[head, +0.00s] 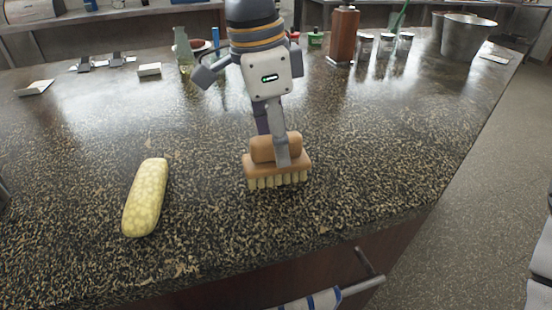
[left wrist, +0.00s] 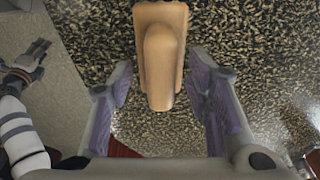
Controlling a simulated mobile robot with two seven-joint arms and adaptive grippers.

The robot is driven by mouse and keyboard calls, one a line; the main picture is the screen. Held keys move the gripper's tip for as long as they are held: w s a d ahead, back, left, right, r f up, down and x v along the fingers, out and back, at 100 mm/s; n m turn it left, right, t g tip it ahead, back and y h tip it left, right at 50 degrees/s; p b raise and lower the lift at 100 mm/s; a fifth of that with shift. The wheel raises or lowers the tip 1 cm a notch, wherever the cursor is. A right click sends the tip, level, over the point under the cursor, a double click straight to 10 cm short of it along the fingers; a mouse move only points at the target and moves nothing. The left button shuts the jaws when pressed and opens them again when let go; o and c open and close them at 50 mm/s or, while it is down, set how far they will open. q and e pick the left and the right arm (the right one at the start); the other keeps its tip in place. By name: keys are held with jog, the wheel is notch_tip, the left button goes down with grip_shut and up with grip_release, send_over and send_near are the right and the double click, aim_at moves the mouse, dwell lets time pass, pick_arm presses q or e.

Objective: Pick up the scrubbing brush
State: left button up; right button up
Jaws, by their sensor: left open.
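The scrubbing brush (head: 255,168) has a tan wooden body with a raised grip and pale bristles. It stands bristles down on the speckled counter near its front edge. My left gripper (head: 273,143) is over the brush from above, one finger in front of the grip and the other behind it. In the left wrist view the brush's grip (left wrist: 159,62) lies between the two open fingers (left wrist: 160,92), with gaps visible on both sides. My right gripper (left wrist: 25,68) shows small at the left of that view; its jaw state is unclear.
A yellow corn cob (head: 146,197) lies left of the brush on the counter (head: 210,215). Bottles, a wooden block (head: 343,36), jars and a metal bucket (head: 464,38) stand at the back. A drawer handle (head: 368,275) sticks out below the front edge. The counter around the brush is clear.

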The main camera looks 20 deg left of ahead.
pick_arm(q)
grip_shut()
dwell(0.3)
jog(key=shift+w+r, duration=0.1)
jog(key=shift+r, duration=0.2)
jog(key=r, duration=0.3)
jog(key=shift+s+d+r, duration=0.2)
jog(key=shift+s+r, duration=0.1)
jog(key=shift+s, duration=0.1)
jog(key=s+d+r, duration=0.4)
jog(key=s+r, duration=0.4)
jog(key=s, duration=0.4)
jog(key=shift+s+r, duration=0.3)
jog(key=shift+r, duration=0.05)
